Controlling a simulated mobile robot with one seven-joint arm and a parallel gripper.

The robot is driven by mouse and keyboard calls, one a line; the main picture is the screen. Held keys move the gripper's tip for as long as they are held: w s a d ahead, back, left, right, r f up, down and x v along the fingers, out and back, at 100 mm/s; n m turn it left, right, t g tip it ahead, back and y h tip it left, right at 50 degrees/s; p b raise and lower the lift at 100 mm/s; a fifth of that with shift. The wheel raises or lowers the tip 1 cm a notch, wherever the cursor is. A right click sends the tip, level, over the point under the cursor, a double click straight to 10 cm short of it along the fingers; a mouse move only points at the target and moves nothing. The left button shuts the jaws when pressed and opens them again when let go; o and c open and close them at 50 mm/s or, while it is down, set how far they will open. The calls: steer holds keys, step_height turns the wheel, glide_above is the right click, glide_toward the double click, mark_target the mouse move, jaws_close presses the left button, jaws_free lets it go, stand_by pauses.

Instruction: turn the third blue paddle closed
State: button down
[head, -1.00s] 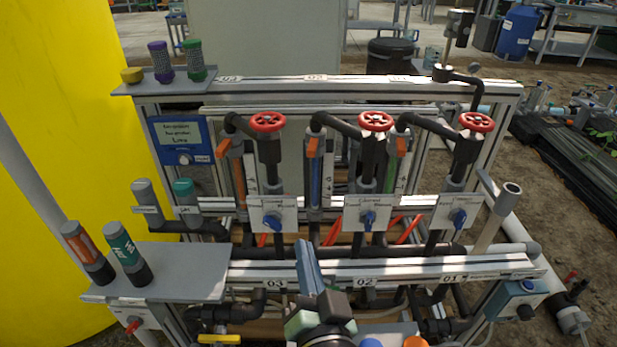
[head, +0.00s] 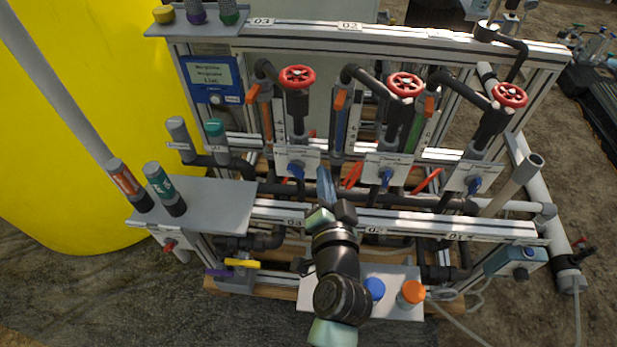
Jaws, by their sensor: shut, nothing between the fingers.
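Three small blue paddles sit on white plates below the red handwheels: a left paddle (head: 296,171), a middle paddle (head: 387,177) and a right paddle (head: 473,184). The rail below them carries labels 03, 02 and 01 from left to right, so the left paddle is above 03. My gripper (head: 323,174) is shut and empty. It points up and away, just right of the left paddle in the picture, and appears apart from it. Contact and depth are hard to judge. The exact angle of each paddle is too small to tell.
Red handwheels (head: 297,77) and black pipes stand above the paddles. A grey shelf (head: 215,205) with two bottles is at left. A blue knob (head: 374,288) and an orange knob (head: 411,292) sit low in front.

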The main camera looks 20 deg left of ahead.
mark_target(296, 169)
steer(key=shift+w+a+f, duration=0.25)
steer(key=shift+a+f, duration=0.55)
steer(key=shift+a, duration=0.1)
steer(key=shift+w+a+f, duration=0.2)
steer(key=shift+a+f, duration=0.6)
steer(key=shift+a, duration=0.05)
steer(key=shift+b, duration=0.3)
steer(key=shift+a+f+m+b, duration=0.1)
steer(key=shift+f+m+b, duration=0.1)
steer(key=shift+m+b, duration=0.1)
